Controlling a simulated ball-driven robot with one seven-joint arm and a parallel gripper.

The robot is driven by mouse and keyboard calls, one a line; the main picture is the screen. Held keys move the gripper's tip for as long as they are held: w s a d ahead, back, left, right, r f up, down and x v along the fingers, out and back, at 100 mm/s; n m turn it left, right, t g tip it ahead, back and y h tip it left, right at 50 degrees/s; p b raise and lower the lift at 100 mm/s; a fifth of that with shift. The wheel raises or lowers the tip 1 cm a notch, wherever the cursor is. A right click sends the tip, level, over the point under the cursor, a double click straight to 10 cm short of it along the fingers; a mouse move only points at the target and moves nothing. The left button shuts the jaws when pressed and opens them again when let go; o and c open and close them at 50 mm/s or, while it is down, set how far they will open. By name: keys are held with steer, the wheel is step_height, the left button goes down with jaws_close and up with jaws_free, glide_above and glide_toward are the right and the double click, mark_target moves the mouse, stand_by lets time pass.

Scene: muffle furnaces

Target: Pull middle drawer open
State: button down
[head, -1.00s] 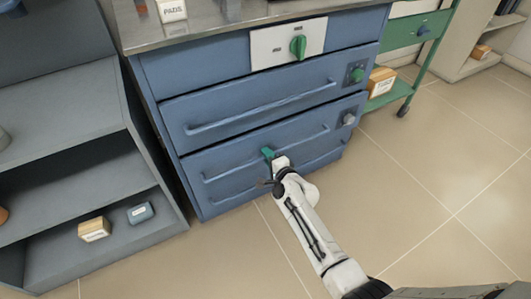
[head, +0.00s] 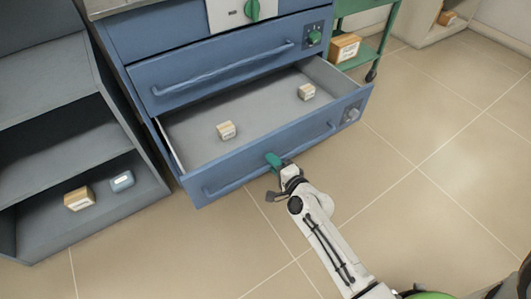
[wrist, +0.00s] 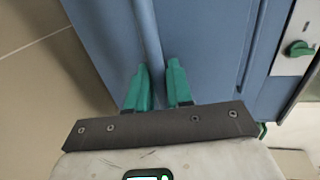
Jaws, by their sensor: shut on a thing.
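The blue drawer (head: 240,174) stands pulled out from the blue cabinet in the head view, its grey inside showing. Its long bar handle (head: 233,180) runs across the front. My gripper (head: 274,160) is at the middle of this handle. In the wrist view the green fingers of my gripper (wrist: 160,84) sit on either side of the bar handle (wrist: 148,35), shut on it. Two small labelled boxes, one at the left (head: 226,130) and one at the right (head: 306,91), lie in the drawer. A shut drawer (head: 225,68) with its own bar handle is above.
A grey open shelf (head: 60,160) with a tan box (head: 79,199) and a blue-grey box (head: 122,181) stands at the left. A green cart (head: 378,48) carrying a box (head: 344,48) stands at the right. Tiled floor (head: 420,150) is clear at the right.

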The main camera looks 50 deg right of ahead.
steer(key=shift+f+v, duration=0.2)
steer(key=shift+v, duration=0.75)
steer(key=shift+f+v, duration=0.15)
steer(key=shift+v, duration=0.8)
steer(key=c, duration=1.2)
jaws_free()
steer(key=p+v, duration=0.1)
steer(key=v, duration=0.9)
steer(key=shift+s, duration=0.4)
steer(key=shift+a, duration=0.1)
